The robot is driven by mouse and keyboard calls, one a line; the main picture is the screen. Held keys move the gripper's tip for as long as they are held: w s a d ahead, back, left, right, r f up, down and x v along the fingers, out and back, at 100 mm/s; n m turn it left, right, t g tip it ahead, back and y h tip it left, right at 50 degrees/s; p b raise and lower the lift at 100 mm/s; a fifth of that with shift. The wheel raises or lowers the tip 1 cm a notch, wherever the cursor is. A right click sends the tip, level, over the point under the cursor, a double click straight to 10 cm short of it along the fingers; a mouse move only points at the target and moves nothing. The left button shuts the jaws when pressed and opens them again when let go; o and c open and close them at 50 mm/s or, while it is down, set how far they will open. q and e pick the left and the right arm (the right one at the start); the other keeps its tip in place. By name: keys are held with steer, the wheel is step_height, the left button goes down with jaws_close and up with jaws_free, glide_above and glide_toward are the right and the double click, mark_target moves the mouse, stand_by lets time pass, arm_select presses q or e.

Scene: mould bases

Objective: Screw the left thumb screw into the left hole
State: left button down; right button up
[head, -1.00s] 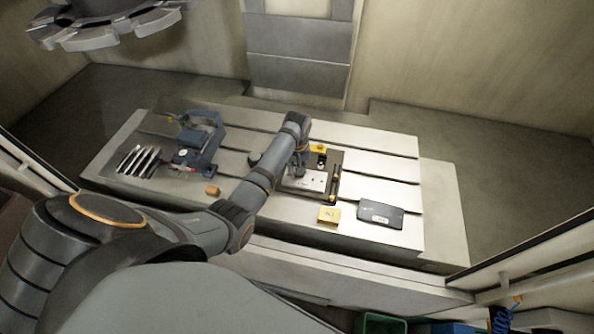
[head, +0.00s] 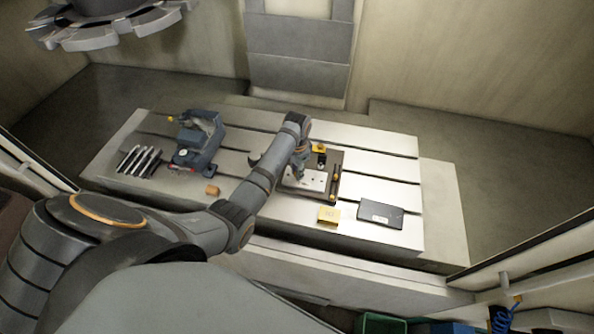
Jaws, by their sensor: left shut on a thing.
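The mould base is a dark plate (head: 335,160) with a bright metal block (head: 312,180) on it, right of the middle of the slotted table. My left arm reaches in from the left, and my left gripper (head: 299,174) points down at the left part of the bright block. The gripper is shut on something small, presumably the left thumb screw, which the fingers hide. The left hole is also hidden; I cannot tell whether the screw is in it. Small dark holes show on the block's bare right part. My right gripper is not in view.
A blue-grey vise (head: 198,140) and several metal bars (head: 138,160) stand at the left of the table (head: 390,170). A small orange-brown block (head: 212,190), a yellow block (head: 328,214) and a dark flat box (head: 381,213) lie near the front. A toolholder disc (head: 110,28) hangs at the upper left.

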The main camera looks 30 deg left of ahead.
arm_select(q)
steer(key=shift+f, duration=0.1)
steer(key=m, duration=0.4)
steer(key=shift+s, duration=0.1)
steer(key=c, duration=1.1)
jaws_free()
steer(key=shift+r, duration=2.6)
steer(key=shift+c, duration=0.5)
